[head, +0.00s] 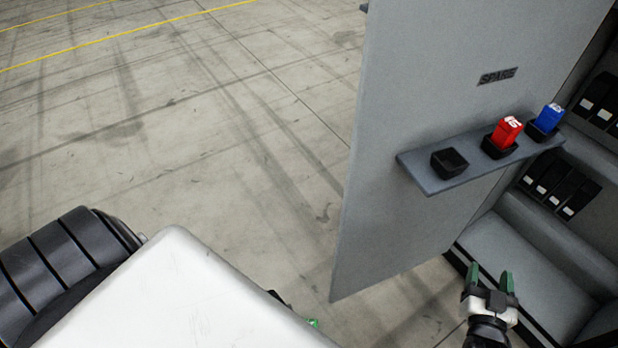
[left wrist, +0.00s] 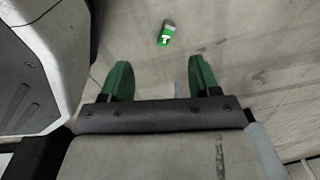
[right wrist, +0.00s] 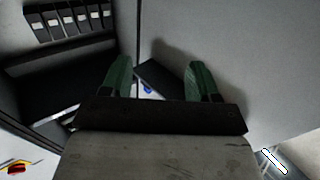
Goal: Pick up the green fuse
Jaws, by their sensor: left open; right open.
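The green fuse (left wrist: 166,33) lies on the concrete floor in the left wrist view, bright green with a white mark and a dark grey end. My left gripper (left wrist: 158,78) is open and empty, with the fuse apart from it beyond its fingertips. In the head view, a small bright green patch (head: 313,322) shows at the edge of my white body; most of whatever it belongs to is hidden. My right gripper (head: 491,272) is open and empty below the shelf by the cabinet; it also shows in the right wrist view (right wrist: 160,76).
A grey cabinet door (head: 400,100) marked SPARE stands open. Its small shelf (head: 425,184) bears an empty black socket (head: 449,162), a red fuse (head: 506,131) and a blue fuse (head: 549,117) in sockets. Cabinet ledges (head: 530,265) lie at right. Floor to the left is clear.

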